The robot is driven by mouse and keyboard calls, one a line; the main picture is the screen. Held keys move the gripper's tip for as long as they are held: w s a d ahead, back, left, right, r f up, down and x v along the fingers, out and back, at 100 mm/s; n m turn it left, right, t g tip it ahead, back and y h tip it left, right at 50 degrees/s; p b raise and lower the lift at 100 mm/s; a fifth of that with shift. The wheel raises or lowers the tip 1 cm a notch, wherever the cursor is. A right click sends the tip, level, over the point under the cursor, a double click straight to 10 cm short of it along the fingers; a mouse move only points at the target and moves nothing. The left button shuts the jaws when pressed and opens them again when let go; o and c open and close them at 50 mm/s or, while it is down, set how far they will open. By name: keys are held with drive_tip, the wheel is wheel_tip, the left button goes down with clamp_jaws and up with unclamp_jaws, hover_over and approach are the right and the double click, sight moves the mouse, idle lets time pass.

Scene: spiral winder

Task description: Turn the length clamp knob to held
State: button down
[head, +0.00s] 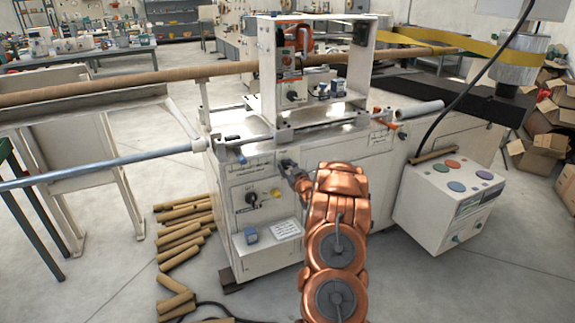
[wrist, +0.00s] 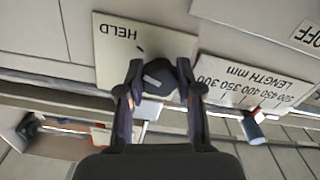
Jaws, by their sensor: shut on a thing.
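The length clamp knob (wrist: 160,78) is dark, with a paler grey face, and sits on a cream plate (wrist: 112,62) in the wrist view. The word HELD is printed on that plate, upside down, with a short dark mark near the knob. My gripper (wrist: 160,90) has one finger on each side of the knob and is shut on it. I cannot tell clearly which way the knob points. In the head view my gripper (head: 290,168) is at the top of the winder's front face (head: 270,225), and it hides the knob there.
A length scale plate (wrist: 245,85) lies beside the knob plate. The front face also bears a black knob (head: 252,199) and a yellow knob (head: 276,193). A control box (head: 450,195) stands at right. Cardboard tubes (head: 180,240) lie on the floor at left.

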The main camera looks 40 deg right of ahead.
drive_tip(key=shift+m+p, duration=0.4)
drive_tip(key=shift+m, duration=0.6)
drive_tip(key=c, duration=0.7)
unclamp_jaws()
drive_tip(key=shift+c, duration=0.2)
drive_tip(key=v, duration=1.2)
